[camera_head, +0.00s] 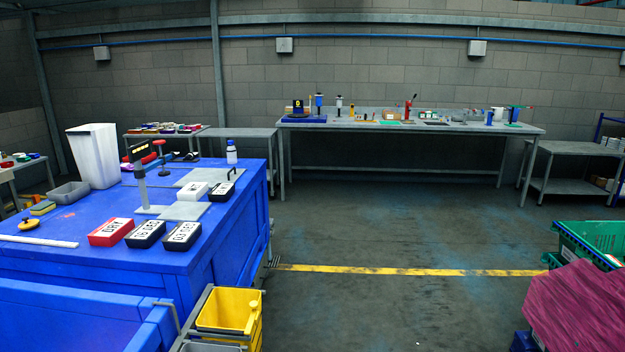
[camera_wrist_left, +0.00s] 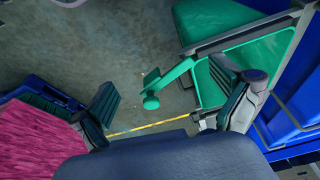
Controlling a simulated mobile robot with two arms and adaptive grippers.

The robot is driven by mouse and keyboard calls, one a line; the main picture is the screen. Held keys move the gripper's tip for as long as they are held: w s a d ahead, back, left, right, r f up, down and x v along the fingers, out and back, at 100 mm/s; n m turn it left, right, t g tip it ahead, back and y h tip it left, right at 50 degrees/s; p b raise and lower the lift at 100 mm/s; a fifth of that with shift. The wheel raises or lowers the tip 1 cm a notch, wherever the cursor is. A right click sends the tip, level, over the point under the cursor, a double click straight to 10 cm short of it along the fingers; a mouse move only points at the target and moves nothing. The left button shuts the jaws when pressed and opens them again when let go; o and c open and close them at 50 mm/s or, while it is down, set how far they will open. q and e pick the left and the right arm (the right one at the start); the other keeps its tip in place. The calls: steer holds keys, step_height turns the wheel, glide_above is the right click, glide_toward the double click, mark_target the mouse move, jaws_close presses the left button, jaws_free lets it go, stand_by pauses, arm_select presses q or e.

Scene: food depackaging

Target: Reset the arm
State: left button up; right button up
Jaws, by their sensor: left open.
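My left gripper (camera_wrist_left: 168,85) shows in the left wrist view with its two dark ridged fingers wide apart. It is open, and I see nothing held between the fingers. Beyond them are the floor and a green part with a round knob (camera_wrist_left: 151,102). The right finger overlaps a green bin (camera_wrist_left: 270,48) in the picture; I cannot tell whether they touch. Neither of my grippers shows in the head view, and my right gripper is in neither view.
A blue workbench (camera_head: 215,235) with boxes stands at the left, with a yellow bucket (camera_head: 229,311) at its front. A magenta-covered object (camera_head: 580,310) and green crates (camera_head: 598,240) are at the right. The middle floor is clear up to the back table (camera_head: 420,127).

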arm_select(q)
step_height(320, 180, down, 29)
steer(key=s+g+b, duration=0.1)
steer(key=b, duration=0.4)
steer(key=s+a+f+g+b, duration=0.1)
steer(key=s+a+f+b, duration=0.2)
steer(key=s+f, duration=1.4)
step_height(320, 180, down, 4)
steer(key=shift+s+f+b, duration=0.15)
steer(key=shift+b, duration=0.5)
arm_select(e)
step_height(320, 180, down, 10)
steer(key=shift+r, duration=0.15)
arm_select(q)
steer(key=shift+c, duration=0.2)
